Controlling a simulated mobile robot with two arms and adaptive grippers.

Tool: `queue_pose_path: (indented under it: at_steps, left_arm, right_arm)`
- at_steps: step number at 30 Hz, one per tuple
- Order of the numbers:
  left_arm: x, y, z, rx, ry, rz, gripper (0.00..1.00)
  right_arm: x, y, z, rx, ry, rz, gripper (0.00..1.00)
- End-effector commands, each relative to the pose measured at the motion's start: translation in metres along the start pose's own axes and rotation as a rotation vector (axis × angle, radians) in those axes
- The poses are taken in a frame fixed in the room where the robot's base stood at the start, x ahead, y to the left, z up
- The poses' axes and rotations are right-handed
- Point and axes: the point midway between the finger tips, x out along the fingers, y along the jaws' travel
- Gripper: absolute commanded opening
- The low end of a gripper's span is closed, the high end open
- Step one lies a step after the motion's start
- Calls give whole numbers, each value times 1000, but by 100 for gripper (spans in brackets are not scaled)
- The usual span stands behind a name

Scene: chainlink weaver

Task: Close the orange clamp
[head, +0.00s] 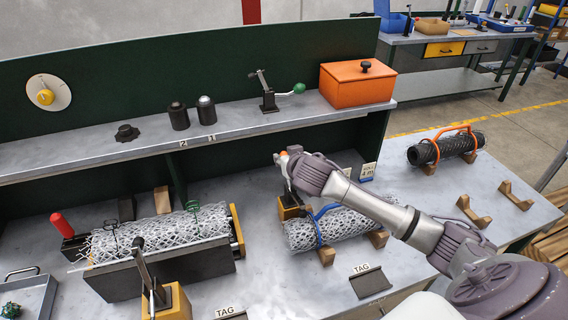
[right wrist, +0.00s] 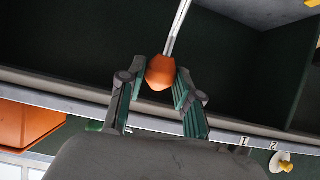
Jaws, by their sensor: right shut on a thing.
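The orange clamp shows by its orange knob (head: 283,154) and a wooden base block (head: 290,209) at the left end of a mesh roll with a blue handle. My right gripper (head: 285,166) is at the knob and covers most of the clamp's lever. In the right wrist view, the orange knob (right wrist: 160,73) on a metal rod sits between the two fingertips of my right gripper (right wrist: 158,82), which is shut on it. The rod runs up and right from the knob. My left gripper is not in view.
The mesh roll with the blue handle (head: 335,228) rests on wooden cradles beside the clamp. Another clamp with a black handle (head: 147,268) stands front left by a larger mesh roll (head: 160,236). An orange box (head: 357,85) and a green-knobbed clamp (head: 270,92) are on the shelf.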

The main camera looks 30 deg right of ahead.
Motion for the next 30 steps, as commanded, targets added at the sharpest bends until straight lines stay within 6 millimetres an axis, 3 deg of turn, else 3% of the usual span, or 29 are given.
queue_pose_path:
  at_steps: [4, 13, 30]
  left_arm:
    - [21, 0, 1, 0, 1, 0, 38]
    - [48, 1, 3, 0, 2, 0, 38]
    - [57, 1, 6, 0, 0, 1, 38]
  right_arm:
    - [-8, 0, 13, -1, 36, 1, 0]
    - [-22, 0, 16, -1, 194, 2, 0]
    - [-27, -1, 17, -3, 247, 1, 0]
